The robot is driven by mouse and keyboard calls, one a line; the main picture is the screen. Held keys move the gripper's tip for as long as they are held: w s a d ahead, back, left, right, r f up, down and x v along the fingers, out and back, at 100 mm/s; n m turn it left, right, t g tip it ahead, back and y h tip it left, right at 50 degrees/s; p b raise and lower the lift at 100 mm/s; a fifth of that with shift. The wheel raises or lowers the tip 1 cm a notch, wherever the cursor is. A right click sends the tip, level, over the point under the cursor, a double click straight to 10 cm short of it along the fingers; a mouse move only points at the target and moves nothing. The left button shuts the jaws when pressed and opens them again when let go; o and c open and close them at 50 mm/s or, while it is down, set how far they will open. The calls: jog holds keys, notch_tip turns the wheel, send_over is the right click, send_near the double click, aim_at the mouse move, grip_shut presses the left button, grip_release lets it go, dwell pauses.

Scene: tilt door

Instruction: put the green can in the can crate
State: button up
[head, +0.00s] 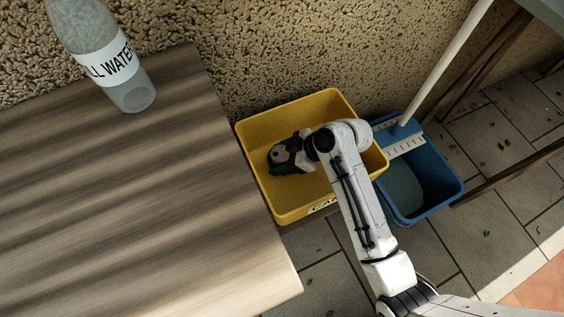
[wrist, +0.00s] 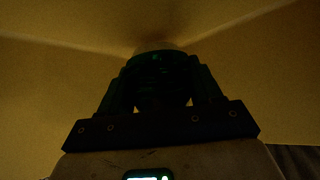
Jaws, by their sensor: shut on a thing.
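The yellow can crate (head: 257,132) stands on the floor beside the wooden table, with part of its label showing on the front. My gripper (head: 278,163) is inside the crate's opening in the head view, with my arm reaching over the crate's right side. In the dark wrist view, my gripper (wrist: 154,80) is shut on the green can (wrist: 158,58), with yellow crate walls around it. In the head view the can is mostly hidden by my gripper. Whether the can touches the crate floor cannot be told.
A wooden table (head: 120,190) fills the left, with a clear water bottle (head: 105,60) on it. A blue mop bucket (head: 432,200) with a pale handle stands right of the crate. A rough wall (head: 290,50) is behind. Tiled floor shows at the front and right.

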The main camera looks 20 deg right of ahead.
jog(key=shift+f+b, duration=0.3)
jog(key=shift+f, duration=1)
jog(key=shift+f, duration=0.15)
jog(key=o, duration=1.1)
jog(key=shift+c, duration=0.2)
jog(key=shift+s+d+r, duration=0.1)
jog(key=shift+d+r, duration=0.1)
jog(key=shift+r, duration=0.25)
jog(key=p+v, duration=0.2)
jog(key=v, duration=0.4)
jog(key=shift+s+d+r+p, duration=0.2)
jog(key=shift+d+p, duration=0.05)
jog(key=shift+p, duration=0.05)
